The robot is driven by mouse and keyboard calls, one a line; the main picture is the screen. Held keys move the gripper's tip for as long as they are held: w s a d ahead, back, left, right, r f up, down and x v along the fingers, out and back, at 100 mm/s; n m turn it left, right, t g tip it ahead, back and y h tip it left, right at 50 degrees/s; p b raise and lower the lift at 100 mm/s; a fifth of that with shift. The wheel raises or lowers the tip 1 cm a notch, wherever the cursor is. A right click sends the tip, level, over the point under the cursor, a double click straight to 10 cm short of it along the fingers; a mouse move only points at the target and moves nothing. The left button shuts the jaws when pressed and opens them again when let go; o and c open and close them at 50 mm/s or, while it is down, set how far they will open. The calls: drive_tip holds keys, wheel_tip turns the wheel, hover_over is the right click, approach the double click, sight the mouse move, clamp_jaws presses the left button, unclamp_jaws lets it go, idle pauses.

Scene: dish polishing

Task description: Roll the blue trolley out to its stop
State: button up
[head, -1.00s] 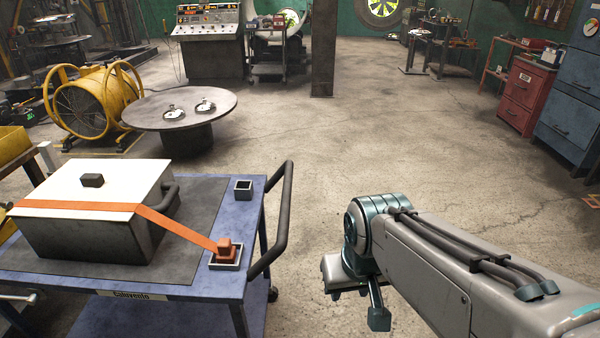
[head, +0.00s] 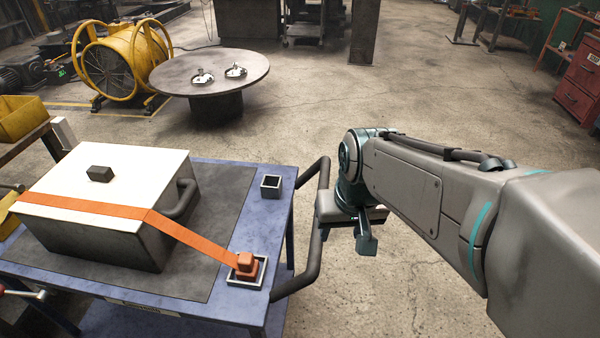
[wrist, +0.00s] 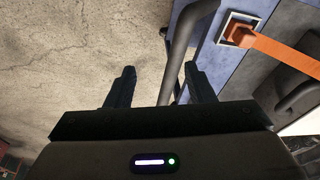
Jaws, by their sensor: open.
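The blue trolley (head: 225,180) stands at the left in the head view. Its dark bar handle (head: 312,250) sticks out from its right end. My gripper (head: 350,215) is just right of this handle, seen partly from behind my arm. In the wrist view my gripper (wrist: 159,70) is open. The handle (wrist: 178,50) runs between the two fingers in the picture, closer to the right finger. I cannot tell whether it touches or how deep it sits. The jaws hold nothing. No stop is recognisable.
A grey box with a white lid (head: 130,175) lies on the trolley under an orange strap (head: 90,207). The strap ends at an orange block in a square socket (head: 262,275). A small empty socket (head: 271,187) is behind it. A round table (head: 215,85) stands beyond; open floor lies right.

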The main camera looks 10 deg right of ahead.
drive_tip(key=w+d+r+m+g+y+p, duration=0.25)
drive_tip(key=w+p, duration=0.35)
drive_tip(key=w, duration=0.7)
drive_tip(key=shift+t+h, duration=0.35)
drive_tip(key=shift+h, duration=0.1)
drive_tip(key=a+f, duration=0.1)
drive_tip(key=f, duration=0.8)
drive_tip(key=a+f, duration=0.1)
drive_tip(key=f, duration=0.3)
drive_tip(key=shift+w+a+f, duration=0.15)
drive_tip(key=shift+w+a, duration=0.1)
drive_tip(key=shift+a, duration=0.1)
clamp_jaws()
